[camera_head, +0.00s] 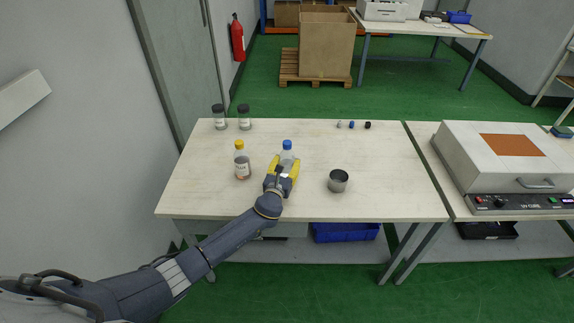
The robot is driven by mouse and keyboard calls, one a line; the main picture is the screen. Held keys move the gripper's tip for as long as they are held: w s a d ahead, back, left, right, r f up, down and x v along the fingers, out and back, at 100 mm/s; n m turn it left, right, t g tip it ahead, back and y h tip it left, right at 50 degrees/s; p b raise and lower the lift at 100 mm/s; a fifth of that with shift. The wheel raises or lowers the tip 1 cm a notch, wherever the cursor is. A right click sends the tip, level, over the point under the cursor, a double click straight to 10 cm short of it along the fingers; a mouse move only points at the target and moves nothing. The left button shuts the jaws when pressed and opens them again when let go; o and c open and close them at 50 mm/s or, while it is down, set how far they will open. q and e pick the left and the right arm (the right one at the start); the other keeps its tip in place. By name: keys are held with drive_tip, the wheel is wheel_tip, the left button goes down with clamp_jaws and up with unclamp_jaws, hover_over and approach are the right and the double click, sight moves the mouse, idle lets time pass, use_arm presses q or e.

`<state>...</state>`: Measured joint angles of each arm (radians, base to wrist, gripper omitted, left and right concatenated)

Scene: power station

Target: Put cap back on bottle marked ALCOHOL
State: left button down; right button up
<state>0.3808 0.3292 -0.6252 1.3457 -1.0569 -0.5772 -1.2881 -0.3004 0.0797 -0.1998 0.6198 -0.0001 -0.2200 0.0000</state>
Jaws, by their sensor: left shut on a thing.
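My left gripper (284,168) is shut on a clear bottle with a blue cap (287,145), near the middle of the table's front half. Its yellow fingers are around the bottle's body and hide most of it. A clear bottle with a yellow cap (242,162) and an orange-marked label stands just left of it. Three small caps, grey (339,125), blue (351,125) and black (368,125), lie in a row at the back right of the table. The word ALCOHOL cannot be read on either bottle. My right gripper is not in view.
Two dark-lidded jars (219,118) (244,118) stand at the back left. An open metal cup (338,181) stands right of my gripper. A UV curing machine (505,160) sits on the table at the right. The wooden table (390,165) is clear around the cup.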

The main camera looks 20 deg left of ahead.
use_arm(q)
drive_tip(key=shift+f, duration=0.3)
drive_tip(key=c, duration=0.6)
unclamp_jaws()
drive_tip(key=shift+c, duration=0.2)
drive_tip(key=shift+r, duration=0.15)
drive_tip(key=s, duration=1.2)
